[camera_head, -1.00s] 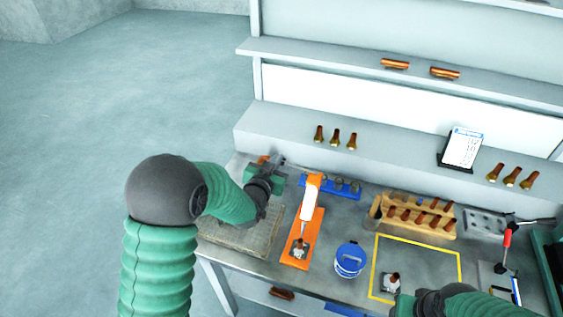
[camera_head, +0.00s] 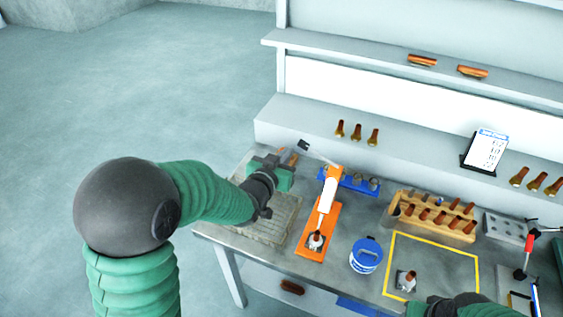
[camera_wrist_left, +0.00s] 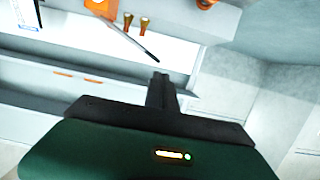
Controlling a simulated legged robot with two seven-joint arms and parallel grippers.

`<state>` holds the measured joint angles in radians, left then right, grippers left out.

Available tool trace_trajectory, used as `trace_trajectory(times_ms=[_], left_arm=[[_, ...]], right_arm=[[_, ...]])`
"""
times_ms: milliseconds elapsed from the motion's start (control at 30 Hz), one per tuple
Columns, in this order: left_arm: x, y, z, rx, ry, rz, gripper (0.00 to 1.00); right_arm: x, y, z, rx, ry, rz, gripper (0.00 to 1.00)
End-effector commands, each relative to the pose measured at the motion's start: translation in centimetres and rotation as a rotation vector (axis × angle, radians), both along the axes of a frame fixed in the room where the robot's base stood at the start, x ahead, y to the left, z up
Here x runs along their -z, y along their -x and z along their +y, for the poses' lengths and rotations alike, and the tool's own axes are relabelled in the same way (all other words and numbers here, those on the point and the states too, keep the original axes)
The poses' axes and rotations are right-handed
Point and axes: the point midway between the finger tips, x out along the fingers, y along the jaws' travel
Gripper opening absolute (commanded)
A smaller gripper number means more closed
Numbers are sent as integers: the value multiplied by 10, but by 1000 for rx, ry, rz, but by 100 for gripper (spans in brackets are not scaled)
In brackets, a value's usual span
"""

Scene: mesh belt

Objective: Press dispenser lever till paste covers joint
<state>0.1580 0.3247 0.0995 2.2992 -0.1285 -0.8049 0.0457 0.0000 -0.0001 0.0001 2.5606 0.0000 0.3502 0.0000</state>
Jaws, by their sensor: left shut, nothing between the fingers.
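The orange dispenser (camera_head: 331,193) stands on the bench, with a white body over an orange base plate (camera_head: 322,246). A joint with a copper part (camera_head: 316,240) sits on the base plate under the nozzle; I cannot tell whether paste is on it. The thin grey lever (camera_head: 322,156) slopes up left to a black end (camera_head: 303,145). It also crosses the left wrist view (camera_wrist_left: 130,35). My left gripper (camera_head: 290,157) is shut and empty, close to the lever's black end; contact is unclear. Its fingers show in the left wrist view (camera_wrist_left: 161,88). My right gripper (camera_head: 425,306) is partly cut off at the bottom edge.
A blue tub (camera_head: 366,256) stands right of the dispenser. A yellow-outlined area (camera_head: 445,264) holds another copper-topped piece (camera_head: 405,281). A wooden rack (camera_head: 433,217) of copper pieces and a blue holder (camera_head: 350,181) stand behind. A grey mesh mat (camera_head: 278,219) lies under my left arm.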

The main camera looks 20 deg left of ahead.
Motion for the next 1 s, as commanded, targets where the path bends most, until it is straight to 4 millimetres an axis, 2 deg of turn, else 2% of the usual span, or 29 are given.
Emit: trace_trajectory(times_ms=[100, 267, 1000], left_arm=[[-4, 18, 1, -1, -1, -2, 0], [-7, 29, 1, 0, 0, -1, 0], [-7, 30, 1, 0, 0, -1, 0]], right_arm=[[5, 0, 0, 0, 0, -1, 41], [6, 0, 0, 0, 0, -1, 41], [6, 0, 0, 0, 0, -1, 41]])
